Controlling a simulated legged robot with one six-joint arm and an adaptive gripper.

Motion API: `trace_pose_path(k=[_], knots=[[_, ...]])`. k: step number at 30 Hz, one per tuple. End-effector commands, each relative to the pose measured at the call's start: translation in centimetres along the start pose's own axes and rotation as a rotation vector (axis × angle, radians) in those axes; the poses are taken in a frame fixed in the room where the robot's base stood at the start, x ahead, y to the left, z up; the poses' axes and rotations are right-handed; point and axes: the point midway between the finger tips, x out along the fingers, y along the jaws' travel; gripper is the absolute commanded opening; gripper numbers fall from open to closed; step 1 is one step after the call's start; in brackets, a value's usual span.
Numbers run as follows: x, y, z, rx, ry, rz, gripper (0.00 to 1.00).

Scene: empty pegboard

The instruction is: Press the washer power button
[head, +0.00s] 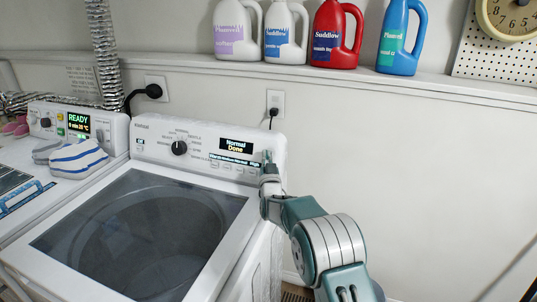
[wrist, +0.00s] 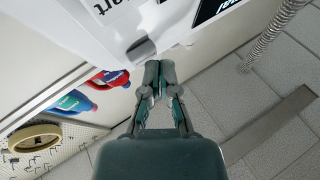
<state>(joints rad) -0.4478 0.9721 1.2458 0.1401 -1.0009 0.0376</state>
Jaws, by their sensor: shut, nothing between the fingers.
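The white washer (head: 135,128) has a raised control panel with a dark dial (head: 179,148) and a lit display (head: 236,146) reading "Normal Done". I cannot tell for sure which control is the power button. My gripper (head: 267,162) is at the right end of this panel, with its fingers over part of it. In the wrist view my gripper (wrist: 159,70) is shut and empty, its fingertips together close to the panel. A grey button (wrist: 141,49) beside lettering ending in "art" lies just beyond the tips, slightly left. Whether the tips touch the panel is unclear.
Another white machine (head: 108,127) with a "READY" display stands at the left, a striped cloth (head: 78,158) on it. A shelf (head: 330,70) above holds several detergent bottles, including a red one (head: 336,35). The wall right of the washer is bare.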

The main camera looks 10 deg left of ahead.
Motion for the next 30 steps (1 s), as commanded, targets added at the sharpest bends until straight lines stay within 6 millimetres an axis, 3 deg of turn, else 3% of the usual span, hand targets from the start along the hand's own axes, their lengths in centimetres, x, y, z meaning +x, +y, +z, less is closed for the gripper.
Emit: trace_pose_path(k=[7, 30], knots=[[0.32, 0.73, 0.75, -0.004, -0.009, 0.003, 0.0], [-0.51, 0.01, 0.8, -0.002, -0.017, 0.001, 0.0]])
